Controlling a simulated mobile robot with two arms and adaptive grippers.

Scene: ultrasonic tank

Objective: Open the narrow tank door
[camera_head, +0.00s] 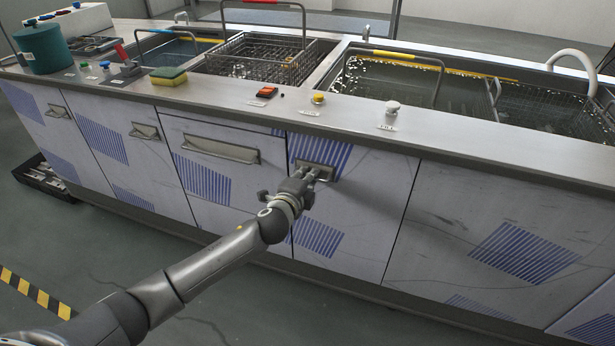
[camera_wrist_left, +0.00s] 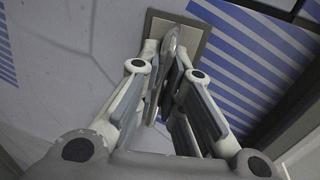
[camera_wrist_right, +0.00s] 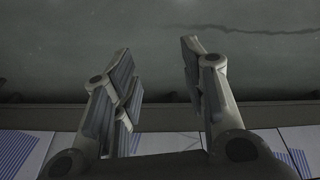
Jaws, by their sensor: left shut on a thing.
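The narrow tank door (camera_head: 352,225) is a pale panel with blue striped patches in the cabinet front. It looks closed, flush with the panels beside it. Its handle (camera_head: 328,172) sits at the door's upper left. My left gripper (camera_head: 308,177) is at this handle with its fingers shut on it. In the left wrist view the left gripper's fingers (camera_wrist_left: 168,72) close around the metal handle (camera_wrist_left: 173,45), in front of its recessed plate, and partly hide it. My right gripper (camera_wrist_right: 157,75) shows only in the right wrist view, open and empty.
The countertop (camera_head: 450,137) above carries knobs, a sponge (camera_head: 168,76) and wire baskets.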

